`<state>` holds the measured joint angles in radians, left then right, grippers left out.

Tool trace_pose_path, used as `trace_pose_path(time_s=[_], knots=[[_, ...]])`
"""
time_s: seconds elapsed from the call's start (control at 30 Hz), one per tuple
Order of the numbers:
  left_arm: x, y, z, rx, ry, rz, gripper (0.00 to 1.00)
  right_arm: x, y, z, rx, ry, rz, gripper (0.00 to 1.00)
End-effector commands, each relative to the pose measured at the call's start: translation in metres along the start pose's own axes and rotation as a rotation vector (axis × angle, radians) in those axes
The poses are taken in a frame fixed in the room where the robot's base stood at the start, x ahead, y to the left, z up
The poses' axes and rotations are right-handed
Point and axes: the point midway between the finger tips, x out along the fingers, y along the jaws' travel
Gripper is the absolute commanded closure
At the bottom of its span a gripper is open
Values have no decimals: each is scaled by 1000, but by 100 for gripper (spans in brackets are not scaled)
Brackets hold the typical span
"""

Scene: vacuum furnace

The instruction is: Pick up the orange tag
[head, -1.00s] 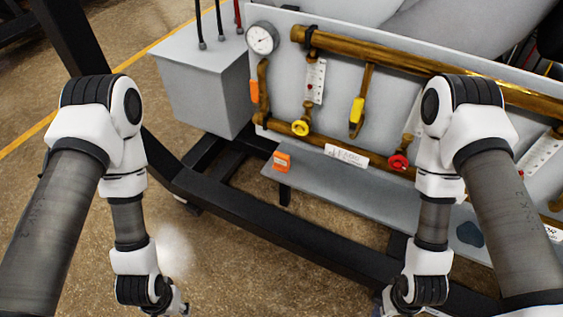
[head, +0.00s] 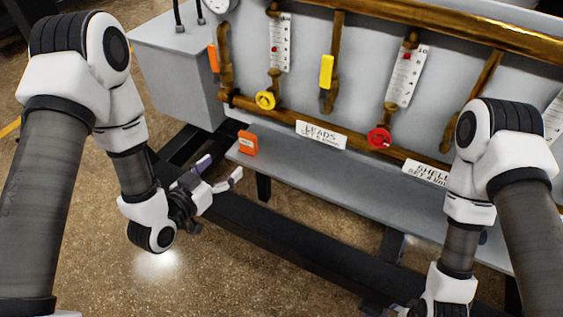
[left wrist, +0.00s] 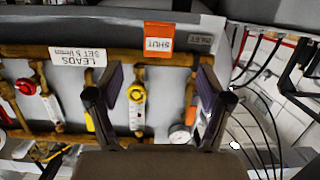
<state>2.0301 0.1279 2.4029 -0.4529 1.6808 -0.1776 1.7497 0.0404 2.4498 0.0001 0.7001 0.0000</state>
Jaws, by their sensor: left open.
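The orange tag (head: 247,143) stands on the left end of the grey shelf (head: 335,184), below the valve panel. In the left wrist view the orange tag (left wrist: 159,38) shows upside down with the word SHUT on it. My left gripper (head: 220,171) is open and empty, in front of the shelf's left end and apart from the tag. In the left wrist view its two fingers (left wrist: 160,78) are spread wide, with the tag between their lines and beyond the tips. Only the edge of my right gripper (head: 408,309) shows at the bottom; its jaws are cut off.
A LEADS label (head: 321,135) stands on the shelf right of the tag. Brass pipes carry a yellow knob (head: 265,100) and a red knob (head: 379,137) behind the shelf. A dark frame beam (head: 290,245) runs below. A grey box (head: 172,82) stands at the left.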

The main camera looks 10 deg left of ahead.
Motion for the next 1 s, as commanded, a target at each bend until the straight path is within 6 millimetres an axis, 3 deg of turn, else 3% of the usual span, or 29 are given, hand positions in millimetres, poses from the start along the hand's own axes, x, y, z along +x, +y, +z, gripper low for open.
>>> trace_pose_path(time_s=[0.03,0.1,0.2,0.37,0.8,1.0], knots=[[13,-5,15,9,76,5,21,45,0,0,0,0,0,100],[20,-10,9,20,136,5,21,68,0,0,0,-1,0,100],[24,-16,-1,32,186,-4,21,85,1,0,0,-1,0,100],[32,-16,-13,44,208,-4,21,86,0,0,-1,1,0,100],[98,-14,-24,41,205,-6,21,92,1,0,-1,0,0,100],[102,-15,-25,39,203,-6,21,92,1,0,0,0,0,100]])
